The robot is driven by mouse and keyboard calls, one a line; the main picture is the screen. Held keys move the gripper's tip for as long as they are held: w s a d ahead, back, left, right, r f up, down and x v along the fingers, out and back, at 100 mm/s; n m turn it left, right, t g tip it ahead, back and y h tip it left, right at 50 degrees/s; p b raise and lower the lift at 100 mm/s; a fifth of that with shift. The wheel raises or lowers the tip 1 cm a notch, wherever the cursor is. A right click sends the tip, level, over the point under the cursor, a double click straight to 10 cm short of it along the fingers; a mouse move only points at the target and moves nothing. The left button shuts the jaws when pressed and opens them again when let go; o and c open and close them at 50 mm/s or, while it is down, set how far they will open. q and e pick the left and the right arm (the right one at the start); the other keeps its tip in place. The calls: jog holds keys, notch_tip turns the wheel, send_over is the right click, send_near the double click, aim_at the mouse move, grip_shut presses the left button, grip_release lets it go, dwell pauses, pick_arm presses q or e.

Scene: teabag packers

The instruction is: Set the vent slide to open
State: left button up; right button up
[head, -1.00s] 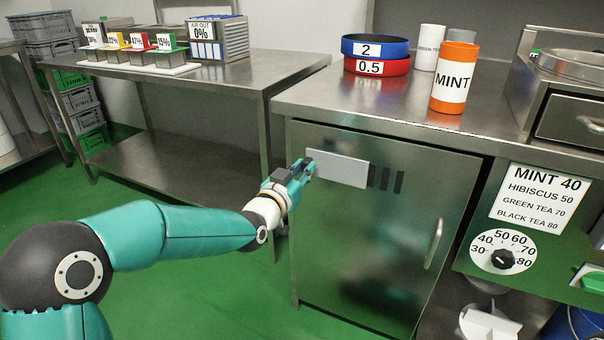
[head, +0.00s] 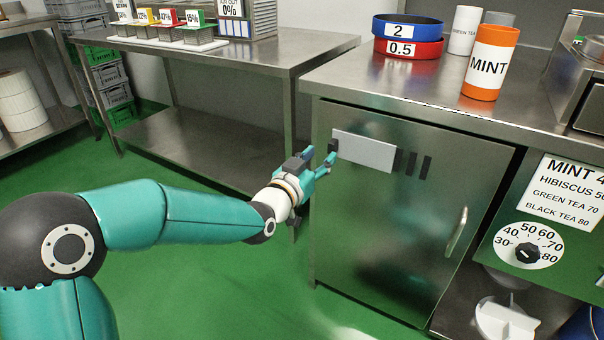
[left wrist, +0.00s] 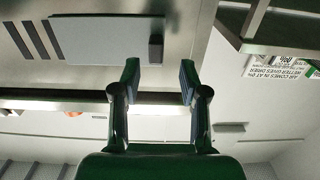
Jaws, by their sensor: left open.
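The vent slide is a light grey plate (head: 368,152) on the upper left of the steel cabinet door, with a small dark knob (head: 333,145) at its left end. Dark vent slots (head: 412,163) show just right of the plate. My left gripper (head: 321,158) is open and empty, just left of and below the knob in the head view. In the left wrist view the plate (left wrist: 105,40) and knob (left wrist: 155,47) lie ahead of my open fingers (left wrist: 159,80), the knob lined up between them and seemingly apart from them. My right gripper is not in view.
The cabinet door has a vertical handle (head: 457,232) at its right. The counter above holds stacked blue and red rings (head: 408,37) and an orange MINT canister (head: 490,62). A steel table (head: 250,58) stands to the left, with open green floor in front.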

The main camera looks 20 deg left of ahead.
pick_arm(q)
jog(key=s+a, duration=0.1)
jog(key=s, duration=0.7)
jog(key=shift+a, duration=0.3)
jog(key=shift+w, duration=0.1)
